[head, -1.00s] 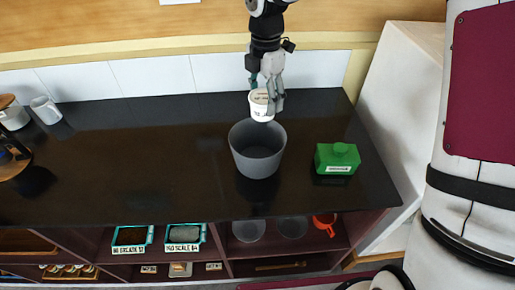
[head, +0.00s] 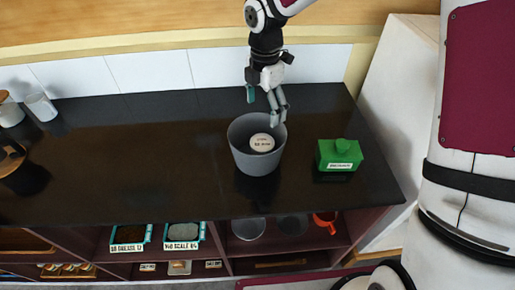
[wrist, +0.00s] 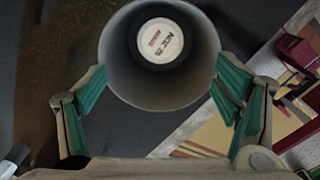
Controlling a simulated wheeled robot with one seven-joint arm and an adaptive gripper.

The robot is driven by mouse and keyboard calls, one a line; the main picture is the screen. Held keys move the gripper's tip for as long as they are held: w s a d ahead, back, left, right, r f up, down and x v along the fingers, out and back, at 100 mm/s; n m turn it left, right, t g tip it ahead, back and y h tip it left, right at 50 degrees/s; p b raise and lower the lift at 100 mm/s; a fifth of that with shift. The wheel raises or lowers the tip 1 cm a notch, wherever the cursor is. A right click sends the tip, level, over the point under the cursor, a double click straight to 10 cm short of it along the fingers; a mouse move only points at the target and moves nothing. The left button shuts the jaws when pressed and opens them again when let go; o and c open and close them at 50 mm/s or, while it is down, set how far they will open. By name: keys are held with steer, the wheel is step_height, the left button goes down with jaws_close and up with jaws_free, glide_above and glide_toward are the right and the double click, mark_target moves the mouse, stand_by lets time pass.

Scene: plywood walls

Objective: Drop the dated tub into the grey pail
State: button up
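The grey pail (head: 256,160) stands upright on the black counter, and its rim also shows in the wrist view (wrist: 122,70). The dated tub (head: 262,143), white with dark print on its lid, is inside the pail with its lid facing up. It also shows in the wrist view (wrist: 160,40), within the pail's walls. My gripper (head: 268,108) is above the pail's back rim. In the wrist view my gripper (wrist: 160,100) has its fingers spread wide, with nothing between the fingertips holding the tub.
A green carton (head: 339,155) stands on the counter to the right of the pail. A white mug (head: 41,108) and a lidded jar (head: 10,110) are at the far left. The counter between them and the pail is clear. Labelled trays (head: 184,236) sit on the shelf below.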

step_height(320, 180, up, 12)
stand_by(0.7)
stand_by(0.4)
steer(key=s+d+r+m+t+h, duration=0.1)
steer(key=s+d+r+m, duration=0.3)
steer(key=s+m, duration=0.25)
steer(key=s+d+r+m+t+h, duration=0.1)
steer(key=s+d+r+m+t, duration=0.1)
steer(key=s+d+r+m, duration=0.35)
steer(key=s+d+f+m+t+y, duration=0.2)
steer(key=s+d+m, duration=0.1)
steer(key=s+m, duration=0.9)
steer(key=shift+s+d+m+t, duration=0.3)
steer(key=shift+s+d+m, duration=0.1)
steer(key=shift+s, duration=0.8)
